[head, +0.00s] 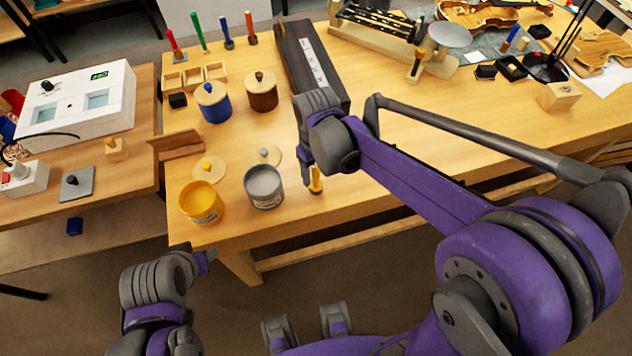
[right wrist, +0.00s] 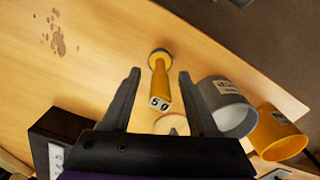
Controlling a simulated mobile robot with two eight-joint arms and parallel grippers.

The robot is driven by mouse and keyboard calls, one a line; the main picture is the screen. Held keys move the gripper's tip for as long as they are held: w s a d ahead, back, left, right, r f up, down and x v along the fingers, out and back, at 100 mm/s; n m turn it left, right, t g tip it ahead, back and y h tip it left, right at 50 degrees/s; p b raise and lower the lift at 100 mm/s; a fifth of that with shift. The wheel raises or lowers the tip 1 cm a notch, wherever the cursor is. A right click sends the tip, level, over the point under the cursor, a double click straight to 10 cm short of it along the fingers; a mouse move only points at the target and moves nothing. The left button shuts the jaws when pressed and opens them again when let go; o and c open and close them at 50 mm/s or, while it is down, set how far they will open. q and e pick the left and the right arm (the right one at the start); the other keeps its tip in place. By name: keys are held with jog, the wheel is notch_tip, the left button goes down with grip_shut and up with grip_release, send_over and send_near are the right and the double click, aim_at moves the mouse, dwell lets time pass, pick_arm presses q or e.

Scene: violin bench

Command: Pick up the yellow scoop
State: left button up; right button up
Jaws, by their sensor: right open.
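The yellow scoop (head: 316,180) stands near the front edge of the bench, right of the grey pot, partly hidden behind my right gripper (head: 308,170). In the right wrist view the scoop (right wrist: 160,84) has a round dark-rimmed end and a handle tip marked "5 g". My right gripper's two fingers (right wrist: 158,75) are open, one on each side of the scoop, with gaps visible on both sides. My left gripper (head: 204,257) is low at the front left, off the bench and away from the scoop; its fingers do not show clearly.
A grey pot (head: 264,187) and a yellow pot (head: 201,203) stand left of the scoop, with loose lids (head: 209,168) behind them. Blue (head: 214,103) and brown (head: 261,93) lidded pots stand farther back. A long dark box (head: 310,62) lies behind my right gripper.

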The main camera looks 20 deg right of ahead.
jog(key=shift+c, duration=0.2)
grip_shut()
jog(key=shift+r, duration=0.1)
